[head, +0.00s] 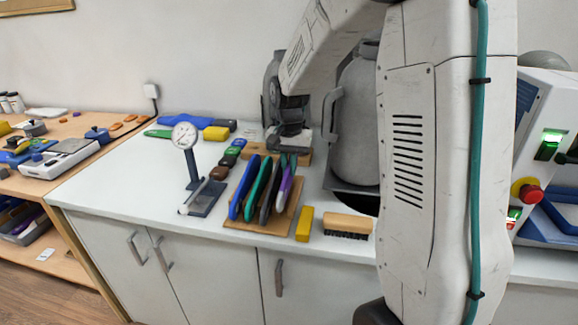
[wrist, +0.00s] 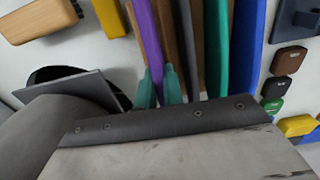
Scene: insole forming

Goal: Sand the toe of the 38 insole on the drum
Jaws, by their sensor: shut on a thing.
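Several insoles stand on edge in a wooden rack (head: 262,224) on the white counter: blue (head: 245,188), teal (head: 258,188), dark grey (head: 271,192) and purple (head: 284,190). No size mark is readable, so I cannot tell which is the 38. My gripper (head: 288,160) is over the rack's right end. In the wrist view its teal fingertips (wrist: 159,90) are shut on the end of the purple insole (wrist: 148,45), which still stands in the rack beside the dark grey one (wrist: 190,45). I cannot identify the sanding drum in either view.
A yellow block (head: 304,224) and a wooden brush (head: 347,225) lie right of the rack. A dial gauge (head: 185,136) stands left. Grey vessels (head: 360,125) stand behind, near a dark round opening. A machine with a red button (head: 530,194) is at far right, partly behind my arm.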

